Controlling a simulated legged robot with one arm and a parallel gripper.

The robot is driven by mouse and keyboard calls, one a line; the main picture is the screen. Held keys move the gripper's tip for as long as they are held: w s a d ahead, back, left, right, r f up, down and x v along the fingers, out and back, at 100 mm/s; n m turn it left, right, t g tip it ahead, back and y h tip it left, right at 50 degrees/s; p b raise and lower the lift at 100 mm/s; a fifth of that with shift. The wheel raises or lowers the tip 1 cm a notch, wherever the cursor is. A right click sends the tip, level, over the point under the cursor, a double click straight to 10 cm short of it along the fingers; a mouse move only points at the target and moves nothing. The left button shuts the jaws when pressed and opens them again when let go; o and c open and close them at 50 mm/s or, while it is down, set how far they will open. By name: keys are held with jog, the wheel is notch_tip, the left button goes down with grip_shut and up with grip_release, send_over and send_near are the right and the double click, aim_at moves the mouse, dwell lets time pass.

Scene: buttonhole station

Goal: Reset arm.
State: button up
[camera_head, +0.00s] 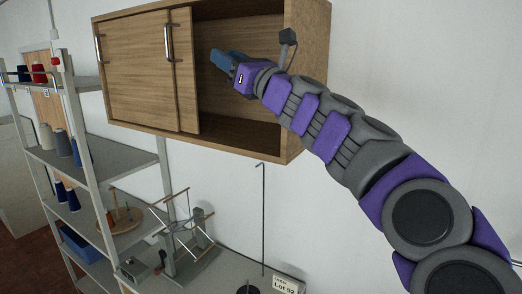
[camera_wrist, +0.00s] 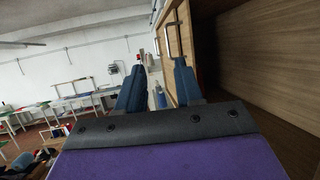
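My gripper (camera_head: 222,60) is at the end of my purple and grey arm, which reaches up from the lower right. It is at the open right part of the wooden wall cabinet (camera_head: 230,132), with its fingers pointing left. In the wrist view the two blue fingers of my gripper (camera_wrist: 158,68) stand apart with nothing between them. The sliding door (camera_head: 184,95) is at the left of the opening. Its metal handle (camera_head: 169,43) also shows in the wrist view (camera_wrist: 172,40), beyond the right finger. I cannot tell how far the fingers are from the door.
A metal shelf rack (camera_head: 108,160) with thread spools stands at the left. Below the cabinet are a yarn winder (camera_head: 185,235), a tall hooked rod (camera_head: 263,215) and a "Lot 52" card (camera_head: 286,285). In the wrist view, the cabinet interior (camera_wrist: 255,60) is close at the right; the room is open at left.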

jog(key=s+a+f+n+g+h+b, duration=0.1)
jog(key=s+a+f+n+g+b, duration=0.15)
jog(key=s+f+n, duration=0.35)
jog(key=s+a+f+n+g+b, duration=0.25)
jog(key=s+f+n+g, duration=0.2)
jog(key=f, duration=0.35)
jog(key=s+d+f+n+g+h+b, duration=0.1)
jog(key=s+f+n+g+h+b, duration=0.25)
jog(key=f, duration=0.75)
jog(key=s+d+f+n+t+h+b, duration=0.15)
jog(key=s+f+n, duration=0.35)
jog(key=f, duration=0.5)
jog(key=s+d+f+n+g+h+b, duration=0.25)
jog(key=s+d+f, duration=0.35)
jog(key=f, duration=0.5)
jog(key=s+d+f+n+g+h+b, duration=0.15)
jog(key=s+d+f+h, duration=0.35)
jog(key=f, duration=0.7)
jog(key=s+d+f+n+g+h+b, duration=0.2)
jog(key=s+d+f+n+g+h, duration=0.1)
jog(key=s+d+f, duration=0.7)
jog(key=s+d, duration=0.3)
jog(key=shift+s+f+b, duration=0.35)
jog(key=shift+f+b, duration=0.05)
jog(key=shift+h, duration=0.25)
